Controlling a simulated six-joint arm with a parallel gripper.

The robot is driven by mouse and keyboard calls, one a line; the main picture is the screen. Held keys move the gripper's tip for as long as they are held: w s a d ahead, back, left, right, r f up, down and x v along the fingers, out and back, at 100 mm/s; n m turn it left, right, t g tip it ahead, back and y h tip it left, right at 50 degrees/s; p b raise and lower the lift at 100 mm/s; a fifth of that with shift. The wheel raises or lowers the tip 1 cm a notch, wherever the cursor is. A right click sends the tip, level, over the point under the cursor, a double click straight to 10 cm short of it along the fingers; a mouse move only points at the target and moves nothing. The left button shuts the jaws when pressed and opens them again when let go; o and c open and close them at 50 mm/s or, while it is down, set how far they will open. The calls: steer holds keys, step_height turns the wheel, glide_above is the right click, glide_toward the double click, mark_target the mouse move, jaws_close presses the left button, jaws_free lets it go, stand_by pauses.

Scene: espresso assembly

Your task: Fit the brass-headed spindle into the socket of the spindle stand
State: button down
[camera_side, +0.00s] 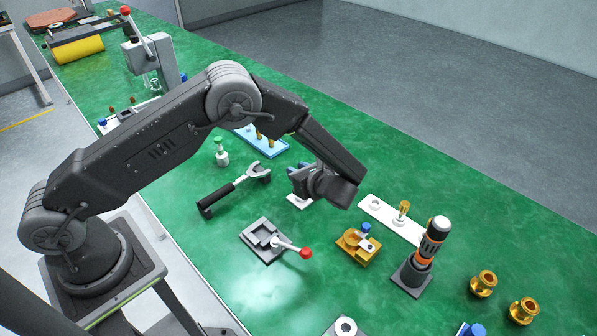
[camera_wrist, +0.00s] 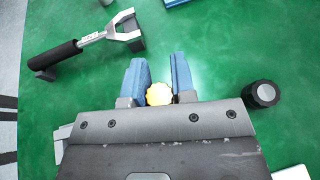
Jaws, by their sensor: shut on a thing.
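My gripper (camera_side: 297,172) hangs over the middle of the green table in the side view. In the wrist view its two blue fingers (camera_wrist: 160,82) are shut on the brass-headed spindle (camera_wrist: 158,95). Only the yellow, lobed head shows; its shaft is hidden.
A black-handled fork tool (camera_side: 232,189) lies left of the gripper. A red-knobbed lever fixture (camera_side: 266,238), a brass block (camera_side: 357,246) and an upright black-and-orange tool (camera_side: 428,250) stand nearer the camera. A blue tray (camera_side: 270,147) is behind. A black knob (camera_wrist: 262,94) sits right of the fingers.

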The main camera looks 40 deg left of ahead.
steer(key=shift+f, duration=1.05)
stand_by(1.4)
steer(key=c, duration=0.9)
jaws_free()
steer(key=shift+o, duration=0.2)
steer(key=shift+v, duration=3)
steer(key=shift+d+r, duration=0.1)
